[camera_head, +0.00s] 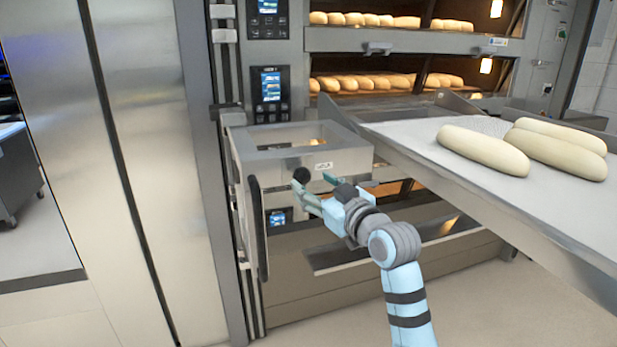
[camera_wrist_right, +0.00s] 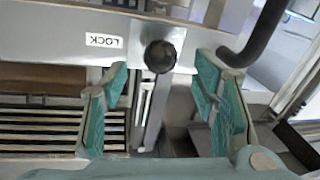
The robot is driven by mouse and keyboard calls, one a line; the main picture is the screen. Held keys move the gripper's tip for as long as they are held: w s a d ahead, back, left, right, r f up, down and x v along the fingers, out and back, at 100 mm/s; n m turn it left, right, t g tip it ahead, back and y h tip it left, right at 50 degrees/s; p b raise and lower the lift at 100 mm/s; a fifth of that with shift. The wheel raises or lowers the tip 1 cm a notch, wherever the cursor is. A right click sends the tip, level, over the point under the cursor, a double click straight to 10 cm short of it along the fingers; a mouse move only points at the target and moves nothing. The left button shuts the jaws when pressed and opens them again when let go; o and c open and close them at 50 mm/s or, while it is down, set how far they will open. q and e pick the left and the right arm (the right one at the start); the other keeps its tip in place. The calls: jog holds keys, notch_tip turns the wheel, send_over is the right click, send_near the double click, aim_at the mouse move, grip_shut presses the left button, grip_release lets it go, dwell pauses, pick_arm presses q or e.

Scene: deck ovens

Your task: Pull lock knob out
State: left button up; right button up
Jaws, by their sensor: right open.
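The lock knob (camera_head: 301,175) is a round black ball on the front of a metal box-like unit on the oven. My right gripper (camera_head: 314,184) is open and close to the knob. In the right wrist view its teal-padded fingers (camera_wrist_right: 162,75) stand on either side of the knob, with gaps on both sides. I cannot tell how deep the knob is between them. My left gripper is not in view.
A black handle (camera_head: 258,228) stands left of the knob and shows in the right wrist view (camera_wrist_right: 258,35). A loader surface (camera_head: 430,135) with dough loaves (camera_head: 484,150) extends at the right, above my right arm. Oven decks (camera_head: 375,80) hold bread behind. Floor is clear below.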

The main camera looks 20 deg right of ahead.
aim_at(307, 179)
jog(key=x, duration=0.3)
jog(key=shift+w+a, duration=0.15)
jog(key=shift+w, duration=0.15)
grip_shut()
